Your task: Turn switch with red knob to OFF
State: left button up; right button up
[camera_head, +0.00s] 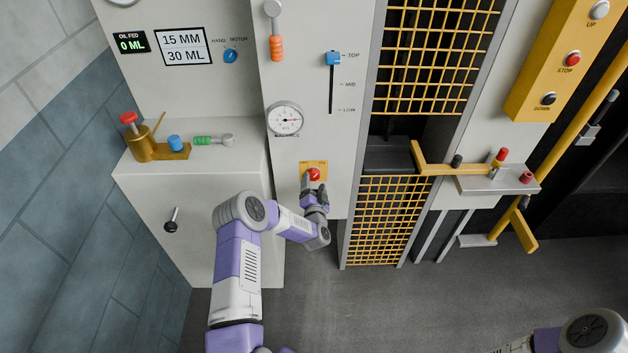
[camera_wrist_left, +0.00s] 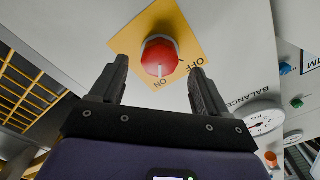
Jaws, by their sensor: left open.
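The switch's red knob (camera_head: 314,174) sits on a yellow plate (camera_head: 305,166) low on the pale panel. In the left wrist view the red knob (camera_wrist_left: 160,54) shows close, with a white mark pointing toward the ON label; the OFF label is to its right. The yellow plate (camera_wrist_left: 130,40) lies behind it. My left gripper (camera_head: 315,188) is open just in front of the knob. In the left wrist view its fingers (camera_wrist_left: 158,70) spread to either side of the knob, with gaps between; it does not hold it. My right gripper is out of view.
A gauge (camera_head: 285,119) and a blue slider (camera_head: 333,58) are above the knob on the panel. A yellow mesh gate (camera_head: 380,215) stands right of it. A grey cabinet (camera_head: 215,200) with a black knob is at left. The floor below is clear.

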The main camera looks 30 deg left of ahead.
aim_at(314, 177)
pick_arm(q)
jog(key=shift+b+x, duration=0.3)
jog(key=shift+x, duration=1.3)
jog(key=c, duration=1)
jog(key=shift+c, duration=0.2)
